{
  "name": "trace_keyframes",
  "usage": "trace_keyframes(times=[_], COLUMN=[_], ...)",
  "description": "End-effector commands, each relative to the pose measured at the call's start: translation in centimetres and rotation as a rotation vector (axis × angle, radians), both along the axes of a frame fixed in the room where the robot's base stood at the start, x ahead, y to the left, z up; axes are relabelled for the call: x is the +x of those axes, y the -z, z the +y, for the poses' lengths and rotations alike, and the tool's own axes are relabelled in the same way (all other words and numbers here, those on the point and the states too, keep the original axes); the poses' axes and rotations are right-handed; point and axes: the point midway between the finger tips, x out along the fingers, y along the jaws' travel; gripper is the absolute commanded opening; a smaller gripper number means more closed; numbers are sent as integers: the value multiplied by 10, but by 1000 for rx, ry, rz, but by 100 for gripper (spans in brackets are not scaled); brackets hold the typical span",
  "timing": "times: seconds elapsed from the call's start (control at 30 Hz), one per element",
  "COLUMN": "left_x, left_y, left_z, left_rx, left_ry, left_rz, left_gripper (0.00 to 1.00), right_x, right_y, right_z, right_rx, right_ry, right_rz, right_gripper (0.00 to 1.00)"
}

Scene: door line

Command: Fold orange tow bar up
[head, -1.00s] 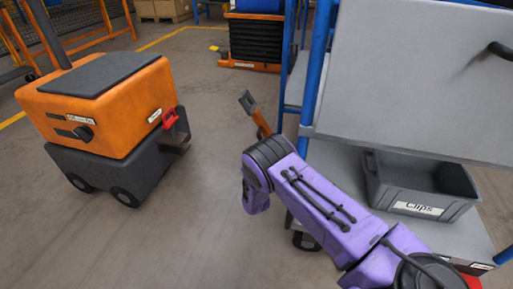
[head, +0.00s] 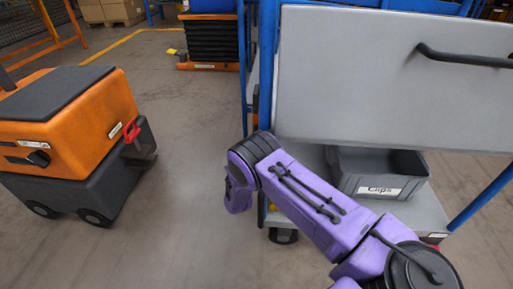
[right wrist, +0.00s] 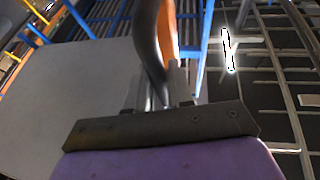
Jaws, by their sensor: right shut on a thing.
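The orange tow bar (right wrist: 171,28) shows in the right wrist view as a narrow orange strip behind a dark curved bar (right wrist: 148,40), which looks like its end piece. My right gripper (right wrist: 155,93) is shut on this dark piece, with one finger on each side. In the head view the tow bar and my right gripper's fingers are hidden behind my purple arm and the cart; only the arm shows. The cart (head: 390,95) has a blue frame and a big grey panel. My left gripper is not in view.
A dark bin marked "Clips" (head: 385,175) sits on the cart's lower shelf. An orange and dark grey tug (head: 75,120) with a red hitch part stands at the left. Clear floor (head: 190,190) lies between tug and cart.

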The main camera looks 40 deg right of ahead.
Motion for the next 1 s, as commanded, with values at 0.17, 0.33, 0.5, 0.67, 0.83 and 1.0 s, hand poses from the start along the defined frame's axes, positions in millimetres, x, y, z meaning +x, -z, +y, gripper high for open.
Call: trace_keyframes(times=[0.17, 0.33, 0.5, 0.67, 0.83, 1.0], left_x=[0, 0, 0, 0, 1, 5], left_y=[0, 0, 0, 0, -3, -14], left_z=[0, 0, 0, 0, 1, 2], left_rx=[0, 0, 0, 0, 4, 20], left_ry=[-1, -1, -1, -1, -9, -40], left_rz=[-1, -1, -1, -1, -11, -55], left_gripper=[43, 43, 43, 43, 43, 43], right_x=[0, -1, -2, -1, -4, -24], right_y=[0, 0, 0, 0, 2, 14], right_z=[-2, -3, -4, -2, 4, 31], right_rx=[3, 3, 3, 3, 4, 2], right_ry=[2, 4, 6, 3, 0, -2], right_rz=[-4, -4, -4, -3, 0, 2], right_gripper=[0, 0, 42, 42, 42, 42])
